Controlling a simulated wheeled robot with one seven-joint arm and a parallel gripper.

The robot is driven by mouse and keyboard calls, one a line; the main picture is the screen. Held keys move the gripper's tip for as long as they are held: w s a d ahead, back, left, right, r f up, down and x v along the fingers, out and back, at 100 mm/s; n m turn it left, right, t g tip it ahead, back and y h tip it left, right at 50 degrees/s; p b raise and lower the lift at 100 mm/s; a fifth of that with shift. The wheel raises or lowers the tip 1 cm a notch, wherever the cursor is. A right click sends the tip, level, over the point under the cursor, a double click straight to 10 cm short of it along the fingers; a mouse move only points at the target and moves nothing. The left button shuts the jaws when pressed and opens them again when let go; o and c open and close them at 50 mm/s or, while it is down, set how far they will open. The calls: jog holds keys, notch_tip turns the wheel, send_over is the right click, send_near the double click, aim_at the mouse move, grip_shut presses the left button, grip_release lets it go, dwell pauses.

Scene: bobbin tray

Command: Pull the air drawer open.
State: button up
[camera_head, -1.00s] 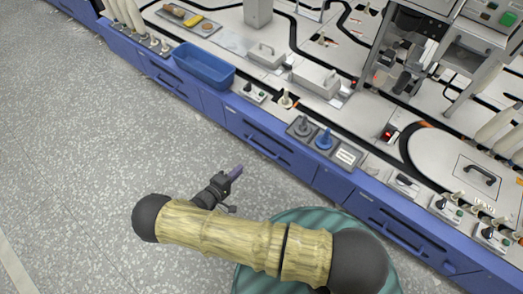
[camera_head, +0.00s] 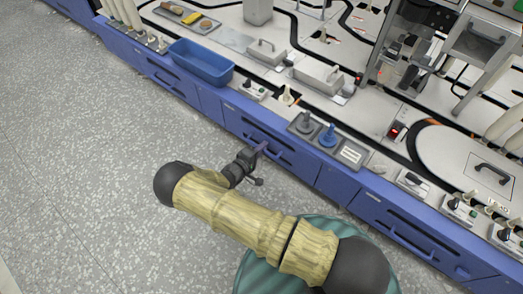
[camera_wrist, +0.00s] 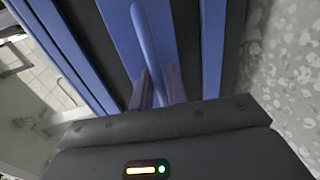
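The air drawer (camera_head: 290,158) is a blue front panel in the bench's side, below the grey plate with two knobs. It looks closed, flush with the panels beside it. Its blue bar handle (camera_head: 270,140) runs along the front and shows close up in the wrist view (camera_wrist: 143,35). My gripper (camera_head: 262,147) is at this handle. In the wrist view, my gripper's purple fingers (camera_wrist: 160,88) lie on either side of the bar, slightly apart. Whether they touch it is hard to tell.
A second drawer with a blue handle (camera_head: 410,243) is further right along the bench. The speckled floor (camera_head: 80,190) in front is clear.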

grip_shut()
